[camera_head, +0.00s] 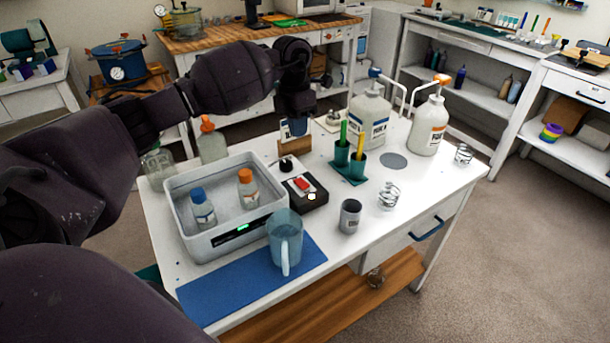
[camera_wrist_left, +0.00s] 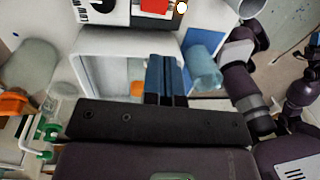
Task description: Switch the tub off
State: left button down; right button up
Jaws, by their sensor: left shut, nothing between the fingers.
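The tub (camera_head: 180,226) is a light grey open bath on the white table, with a lit green display (camera_head: 243,227) on its front and two bottles inside. Right of it is a black switch box (camera_head: 313,199) with a red switch (camera_head: 304,184) and a bright lamp. The red switch also shows at the top of the left wrist view (camera_wrist_left: 154,6). My left gripper (camera_head: 294,134) points down, above and behind the box, apart from it. Its blue fingers (camera_wrist_left: 166,78) are together and empty. My right gripper cannot be made out.
A blue jug (camera_head: 286,240) stands on a blue mat (camera_head: 220,293) in front. A grey cup (camera_head: 349,216), green holders (camera_head: 350,166) and two pump bottles (camera_head: 370,115) stand to the right. A bottle with an orange cap (camera_head: 211,142) stands behind the tub.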

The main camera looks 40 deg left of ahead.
pick_arm(q)
send_near(304, 184)
jog(key=f, duration=0.6)
jog(key=shift+s+d+b, duration=0.2)
jog(key=shift+d+b, duration=0.15)
jog(key=shift+b, duration=0.05)
jog(key=shift+d+f, duration=0.1)
jog(key=shift+f, duration=0.65)
